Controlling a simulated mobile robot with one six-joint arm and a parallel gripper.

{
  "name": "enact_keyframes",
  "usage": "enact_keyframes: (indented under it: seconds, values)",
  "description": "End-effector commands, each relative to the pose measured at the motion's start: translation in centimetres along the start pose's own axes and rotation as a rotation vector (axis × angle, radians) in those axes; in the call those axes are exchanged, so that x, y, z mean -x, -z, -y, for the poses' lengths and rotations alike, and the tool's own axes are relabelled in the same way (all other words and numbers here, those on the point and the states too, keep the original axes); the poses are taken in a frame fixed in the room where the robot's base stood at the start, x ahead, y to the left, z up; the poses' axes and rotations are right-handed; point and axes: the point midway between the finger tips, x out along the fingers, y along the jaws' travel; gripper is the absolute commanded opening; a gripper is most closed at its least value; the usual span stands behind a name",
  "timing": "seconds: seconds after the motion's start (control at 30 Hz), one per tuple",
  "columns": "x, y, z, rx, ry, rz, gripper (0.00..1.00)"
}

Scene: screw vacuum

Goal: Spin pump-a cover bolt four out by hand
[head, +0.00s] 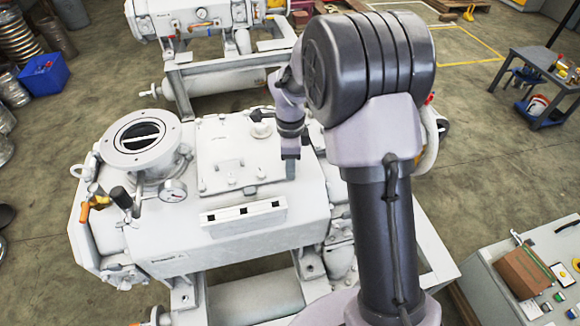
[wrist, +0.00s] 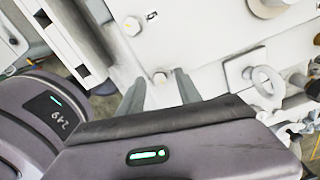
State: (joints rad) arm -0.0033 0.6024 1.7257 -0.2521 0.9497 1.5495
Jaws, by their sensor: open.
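The white pump (head: 240,220) stands in front of me with a flat square cover (head: 225,150) on its top. My gripper (head: 290,168) points down at the cover's right edge. In the wrist view my gripper (wrist: 161,84) is open, with one finger on each side of a bolt head (wrist: 160,77). The bolt sits in the pale cover plate, between the fingertips, and a gap shows on both sides of it. Whether this is bolt four I cannot tell. Another bolt (wrist: 131,26) sits farther up the plate. In the head view my arm hides part of the pump's right side.
A lifting eye (wrist: 264,82) stands close to the right of the fingers. A slotted white bar (head: 243,212) lies along the pump's front. A round open port (head: 140,140) and a gauge (head: 174,190) are at the left. A second pump (head: 215,70) stands behind.

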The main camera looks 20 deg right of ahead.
Motion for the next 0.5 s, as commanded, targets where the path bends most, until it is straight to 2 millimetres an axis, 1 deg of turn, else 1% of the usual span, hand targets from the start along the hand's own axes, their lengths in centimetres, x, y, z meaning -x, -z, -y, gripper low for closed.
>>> enact_keyframes:
  seconds: [0.23, 0.43, 0.5]
  values:
    - [-0.04, -0.01, 0.01, 0.0, 0.001, 0.0, 0.41]
    - [-0.03, -0.01, 0.01, 0.0, 0.001, 0.0, 0.02]
    - [-0.03, -0.01, 0.01, 0.0, 0.0, 0.0, 0.0]
